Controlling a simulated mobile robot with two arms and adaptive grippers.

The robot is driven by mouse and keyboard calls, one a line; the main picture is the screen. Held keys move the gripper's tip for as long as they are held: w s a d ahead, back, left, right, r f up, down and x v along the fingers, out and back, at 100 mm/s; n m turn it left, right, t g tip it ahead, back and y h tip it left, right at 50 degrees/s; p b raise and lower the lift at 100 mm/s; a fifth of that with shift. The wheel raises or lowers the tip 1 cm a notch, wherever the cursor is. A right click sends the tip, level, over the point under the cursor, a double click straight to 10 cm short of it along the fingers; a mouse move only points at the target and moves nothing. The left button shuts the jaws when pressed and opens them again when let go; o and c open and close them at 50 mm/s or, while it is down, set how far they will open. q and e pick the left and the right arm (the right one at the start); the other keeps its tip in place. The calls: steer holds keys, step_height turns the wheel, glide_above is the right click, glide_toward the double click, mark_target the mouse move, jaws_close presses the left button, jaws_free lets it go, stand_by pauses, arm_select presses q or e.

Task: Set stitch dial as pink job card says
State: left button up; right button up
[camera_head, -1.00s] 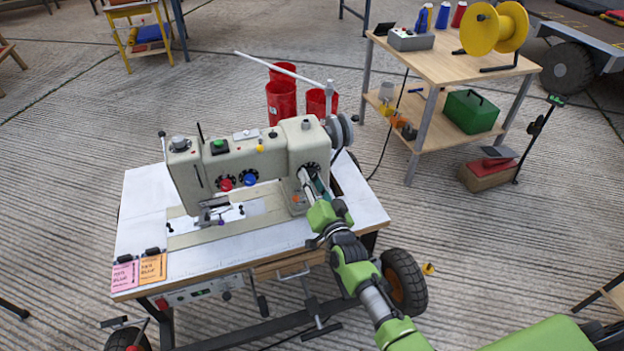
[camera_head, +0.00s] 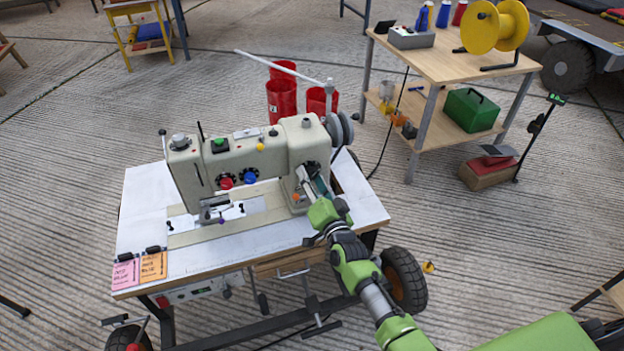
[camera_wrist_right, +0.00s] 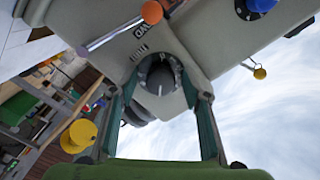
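The beige sewing machine (camera_head: 245,160) stands on a white-topped wheeled table. Its black dial with a pale pointer mark (camera_wrist_right: 160,75) is on the column face, with lettering beside it. In the head view this dial (camera_head: 311,168) is partly covered by my right gripper (camera_head: 309,183). In the right wrist view my right gripper (camera_wrist_right: 167,88) is open, with a finger on either side of the dial and gaps visible; contact cannot be told. My left gripper is out of view.
Red (camera_head: 226,183) and blue (camera_head: 250,178) knobs sit on the machine's arm. A lever with an orange knob (camera_wrist_right: 152,13) sticks out near the dial. A wooden shelf table (camera_head: 445,62) stands behind right.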

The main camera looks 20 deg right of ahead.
steer(key=s, duration=1.2)
steer(key=shift+d, duration=0.2)
